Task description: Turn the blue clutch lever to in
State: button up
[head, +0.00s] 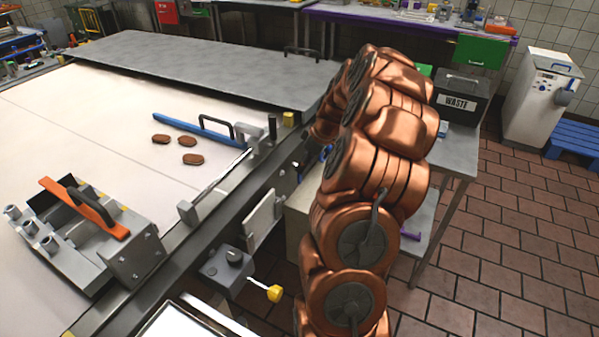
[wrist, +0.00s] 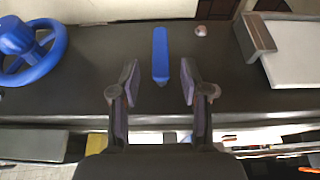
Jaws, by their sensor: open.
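The blue clutch lever (wrist: 160,54) is a narrow blue bar on a dark panel in the wrist view. Its long side runs up and down in that picture. My gripper (wrist: 159,80) is open, with one finger to the left of the lever's lower end and one to the right. A gap shows between the lever and each finger. How far the fingers reach in depth I cannot tell. No in or out marking is legible. In the head view my copper arm hides the gripper, and I cannot clearly make out the lever there.
A blue handwheel (wrist: 30,48) is left of the lever, and a small round knob (wrist: 201,30) is right of it. A pale plate with a metal bracket (wrist: 259,37) stands further right. The long conveyor (head: 100,110) carries several brown biscuits (head: 193,159).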

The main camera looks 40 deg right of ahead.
aim_at(300, 183)
jog(key=shift+p+x, duration=0.5)
jog(key=shift+x, duration=2.25)
jog(key=shift+s, duration=0.1)
jog(key=shift+c, duration=0.3)
grip_shut()
